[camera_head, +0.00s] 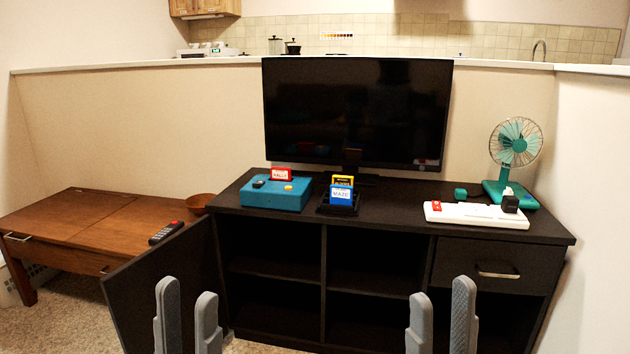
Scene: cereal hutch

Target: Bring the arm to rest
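My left gripper (187,318) is at the bottom left of the head view, its two grey fingers apart with nothing between them. It shows in front of the dark open door (165,285) of the hutch. My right gripper (441,318) is at the bottom right, its fingers also apart and empty. It shows in front of the lower right part of the black hutch (400,228). Neither gripper appears to hold anything. The arms behind the fingers are out of view.
On the hutch stand a TV (357,112), a teal box (275,194) with a red card, a black holder (337,209) with blue and yellow cards, a white board (477,215) and a teal fan (513,160). A wooden table (95,225) with a remote (166,232) is left.

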